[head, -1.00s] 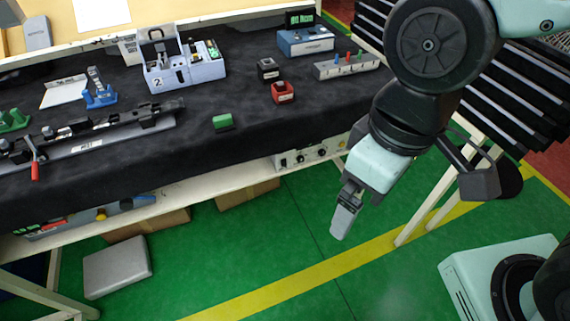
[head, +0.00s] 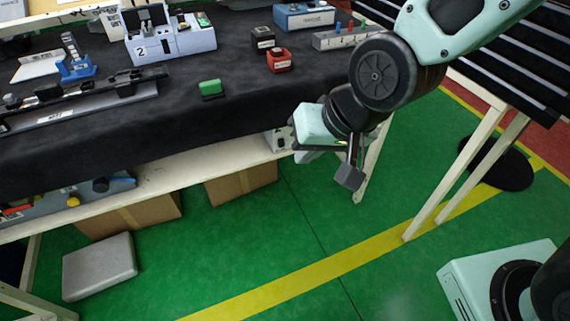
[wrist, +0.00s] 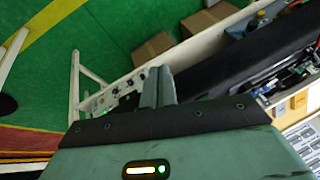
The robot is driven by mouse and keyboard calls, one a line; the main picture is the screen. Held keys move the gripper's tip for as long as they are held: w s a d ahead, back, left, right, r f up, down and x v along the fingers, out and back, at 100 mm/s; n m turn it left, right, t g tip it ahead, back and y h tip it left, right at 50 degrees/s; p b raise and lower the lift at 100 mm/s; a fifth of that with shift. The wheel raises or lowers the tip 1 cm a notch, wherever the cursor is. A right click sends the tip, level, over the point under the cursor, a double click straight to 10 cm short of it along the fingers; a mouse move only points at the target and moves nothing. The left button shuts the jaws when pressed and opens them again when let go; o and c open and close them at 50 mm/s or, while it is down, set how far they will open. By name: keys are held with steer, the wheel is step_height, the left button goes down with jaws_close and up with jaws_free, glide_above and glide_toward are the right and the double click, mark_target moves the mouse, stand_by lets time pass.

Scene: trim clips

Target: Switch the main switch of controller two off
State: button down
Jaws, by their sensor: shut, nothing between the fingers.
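A control box with round knobs (wrist: 105,98) sits on the shelf under the table, just beyond my fingers in the wrist view. In the head view my gripper covers most of this box (head: 277,140). Another box with red, yellow and dark controls (head: 75,198) is on the same shelf at the far left. No controller number is readable on either, and no main switch can be made out. My gripper (wrist: 157,84) is shut and empty, apart from the knobbed box; its fingers also show in the head view (head: 304,155).
The dark-covered tabletop (head: 190,130) overhangs the shelf (head: 160,178). On it stands a grey fixture marked 2 (head: 170,42). Table legs and a black slatted rack (head: 520,75) stand at the right. The green floor in front is mostly clear.

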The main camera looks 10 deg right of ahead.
mark_target(282, 146)
steer(key=w+d+f+m+t+b, duration=0.2)
steer(key=w+f+m+t+b, duration=0.3)
steer(key=f+b, duration=0.9)
steer(key=w+d+f+m+t+b, duration=0.2)
steer(key=w+f+m+t+b, duration=0.4)
steer(key=w+f+m+b, duration=0.4)
steer(key=w+f+b, duration=0.4)
steer(key=f+b, duration=0.1)
steer(key=f, duration=0.1)
steer(key=shift+d+m+t, duration=0.25)
steer(key=shift+m+t, duration=0.05)
steer(key=shift+m, duration=0.1)
steer(key=shift+w, duration=0.1)
steer(key=b+x, duration=0.3)
steer(key=x, duration=1.1)
steer(key=shift+a+r+b, duration=0.15)
steer(key=shift+b, duration=0.25)
